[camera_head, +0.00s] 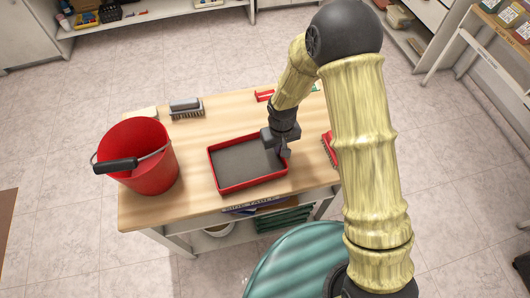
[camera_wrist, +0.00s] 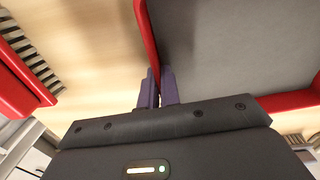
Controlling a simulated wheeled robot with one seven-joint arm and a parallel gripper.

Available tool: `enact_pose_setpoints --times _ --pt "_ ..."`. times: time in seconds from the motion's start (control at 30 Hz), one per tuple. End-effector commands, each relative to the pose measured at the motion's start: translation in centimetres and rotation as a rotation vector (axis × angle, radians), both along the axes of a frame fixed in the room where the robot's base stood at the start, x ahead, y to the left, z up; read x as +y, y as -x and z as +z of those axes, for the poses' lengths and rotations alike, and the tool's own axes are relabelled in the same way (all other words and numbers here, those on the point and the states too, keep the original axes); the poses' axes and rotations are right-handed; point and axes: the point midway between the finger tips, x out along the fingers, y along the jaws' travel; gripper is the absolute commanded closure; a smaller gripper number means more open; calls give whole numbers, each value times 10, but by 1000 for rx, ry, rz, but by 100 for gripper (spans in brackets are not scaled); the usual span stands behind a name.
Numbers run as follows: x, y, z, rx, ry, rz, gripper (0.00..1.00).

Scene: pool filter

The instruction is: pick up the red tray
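The red tray (camera_head: 240,163) has a red rim and a grey floor. It lies on the wooden tabletop, right of the red bucket. In the head view my gripper (camera_head: 284,152) is at the tray's right rim, pointing down. In the wrist view the tray's red wall (camera_wrist: 149,38) runs down between the two fingers of my gripper (camera_wrist: 157,88). The fingers are close together, one on each side of the wall, and look shut on it. The tray appears flat on the table.
A red bucket (camera_head: 148,170) with a black-grip handle stands at the table's left. A grey brush (camera_head: 186,106) lies at the back. A red brush (camera_head: 329,149) lies right of the tray, also in the wrist view (camera_wrist: 22,78). The table (camera_head: 190,200) has bare wood around the tray.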

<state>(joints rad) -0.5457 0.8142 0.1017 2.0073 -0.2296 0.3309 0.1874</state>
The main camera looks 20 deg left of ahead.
Motion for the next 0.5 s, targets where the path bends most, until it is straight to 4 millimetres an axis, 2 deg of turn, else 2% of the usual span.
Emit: enact_pose_setpoints --times 0.17,0.5 --pt "0 -1 17 -3 -2 -1 100" --pt "-1 -2 80 -4 -3 -4 100"
